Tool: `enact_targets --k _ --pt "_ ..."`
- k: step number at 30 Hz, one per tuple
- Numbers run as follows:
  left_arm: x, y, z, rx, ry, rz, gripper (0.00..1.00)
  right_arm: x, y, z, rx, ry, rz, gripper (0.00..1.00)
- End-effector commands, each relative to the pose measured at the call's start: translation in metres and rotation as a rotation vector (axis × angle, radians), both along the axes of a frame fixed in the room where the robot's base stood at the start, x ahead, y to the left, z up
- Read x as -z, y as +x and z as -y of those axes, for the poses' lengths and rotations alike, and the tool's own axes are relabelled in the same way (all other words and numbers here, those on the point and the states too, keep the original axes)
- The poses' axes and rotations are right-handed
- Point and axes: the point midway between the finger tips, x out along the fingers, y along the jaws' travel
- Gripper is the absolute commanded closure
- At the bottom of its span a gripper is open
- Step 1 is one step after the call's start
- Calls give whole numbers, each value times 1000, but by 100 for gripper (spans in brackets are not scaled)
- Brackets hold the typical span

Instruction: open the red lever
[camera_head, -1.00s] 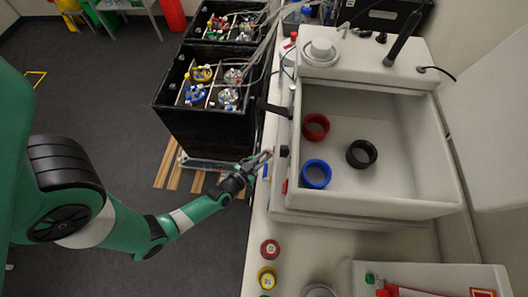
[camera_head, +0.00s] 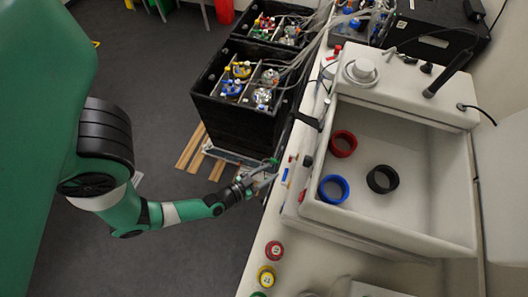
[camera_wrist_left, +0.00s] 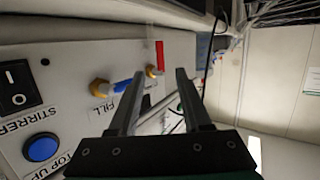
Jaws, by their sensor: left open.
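The red lever (camera_wrist_left: 160,55) is a small flat handle on a brass valve on the white front panel (camera_wrist_left: 60,66) in the left wrist view. It lies just past the tips of my left gripper (camera_wrist_left: 160,74), roughly in line with the gap between the fingers. The gripper is open and empty, and I see no clear contact with the lever. In the head view my left gripper (camera_head: 270,172) is beside the panel side of the white bath, near a blue lever (camera_head: 285,175). The red lever is too small to make out surely there. My right gripper is not in view.
A blue lever (camera_wrist_left: 122,86) on another brass valve sits close to the left finger. A blue button (camera_wrist_left: 41,148) and a black switch (camera_wrist_left: 18,86) are further left. The white bath (camera_head: 420,225) holds three rings. A black crate (camera_head: 235,118) stands beyond the gripper.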

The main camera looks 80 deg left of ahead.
Motion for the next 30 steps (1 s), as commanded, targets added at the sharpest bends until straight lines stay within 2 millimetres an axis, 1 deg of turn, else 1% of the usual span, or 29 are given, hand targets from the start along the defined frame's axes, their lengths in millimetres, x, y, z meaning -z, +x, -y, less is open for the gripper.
enact_targets --k 1,3,6,9,30 --pt "-5 -4 6 10 -2 3 52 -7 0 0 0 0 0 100" --pt "-7 -10 10 9 -2 6 52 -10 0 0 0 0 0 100" --pt "-7 -18 13 6 -2 2 52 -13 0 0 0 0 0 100" --pt "-6 -21 13 2 -1 1 52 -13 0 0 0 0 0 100" --pt "-6 -22 13 0 0 1 52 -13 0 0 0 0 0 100"
